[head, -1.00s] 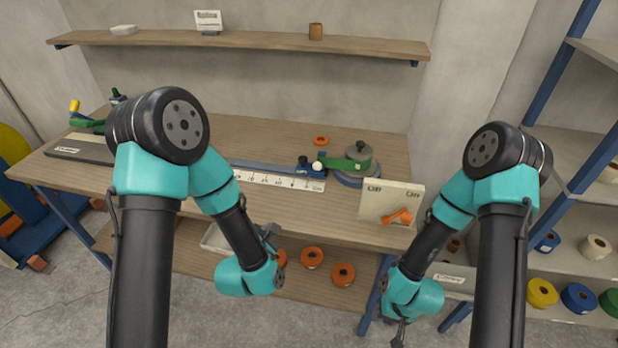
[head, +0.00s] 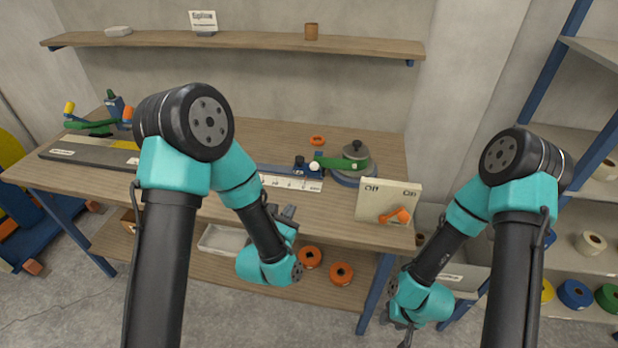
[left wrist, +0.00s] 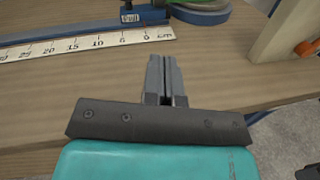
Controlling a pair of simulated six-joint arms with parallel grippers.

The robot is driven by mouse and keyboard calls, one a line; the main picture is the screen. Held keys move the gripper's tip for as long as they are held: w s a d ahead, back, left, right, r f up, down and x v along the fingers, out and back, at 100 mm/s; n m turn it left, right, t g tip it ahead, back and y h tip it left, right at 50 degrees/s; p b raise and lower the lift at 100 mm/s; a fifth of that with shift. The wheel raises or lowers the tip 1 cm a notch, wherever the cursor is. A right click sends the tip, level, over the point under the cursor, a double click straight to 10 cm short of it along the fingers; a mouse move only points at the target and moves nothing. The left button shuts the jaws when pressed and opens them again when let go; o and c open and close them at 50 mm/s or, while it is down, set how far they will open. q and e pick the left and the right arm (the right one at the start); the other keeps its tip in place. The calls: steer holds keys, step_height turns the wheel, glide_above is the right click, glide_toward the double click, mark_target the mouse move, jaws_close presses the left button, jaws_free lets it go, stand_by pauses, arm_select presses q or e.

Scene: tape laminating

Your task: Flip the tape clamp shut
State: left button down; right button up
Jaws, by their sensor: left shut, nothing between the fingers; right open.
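A blue clamp-like fitting (head: 307,170) with a black knob and a white ball is at the right end of the ruler strip on the bench; its base shows at the top of the left wrist view (left wrist: 143,15). I cannot tell whether it is flipped open. At the bench's left end is a green lever (head: 90,127) with a yellow-tipped handle (head: 69,108); which one is the tape clamp is not clear. My left gripper (head: 287,212) is shut and empty near the bench's front edge, short of the ruler; it also shows in the left wrist view (left wrist: 165,62). My right gripper (head: 407,333) is open, low beside the bench's right leg.
A cream panel (head: 372,205) with an orange switch stands at the bench's right front. The bench front (left wrist: 40,115) is clear near my left gripper.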

arm_select(q)
glide_toward(316, 167)
steer(key=w+f, duration=0.4)
steer(key=shift+w+a+f, duration=0.25)
steer(key=shift+f, duration=0.15)
steer(key=shift+w+d+r, duration=0.3)
steer(key=shift+w+r, duration=0.2)
steer(key=shift+r, duration=0.1)
steer(key=shift+w+d+r, duration=0.3)
steer(key=shift+w+r, duration=0.2)
steer(key=shift+r, duration=0.05)
steer(key=shift+w+d+r, duration=0.1)
steer(key=shift+w+r, duration=0.1)
steer(key=shift+r, duration=0.05)
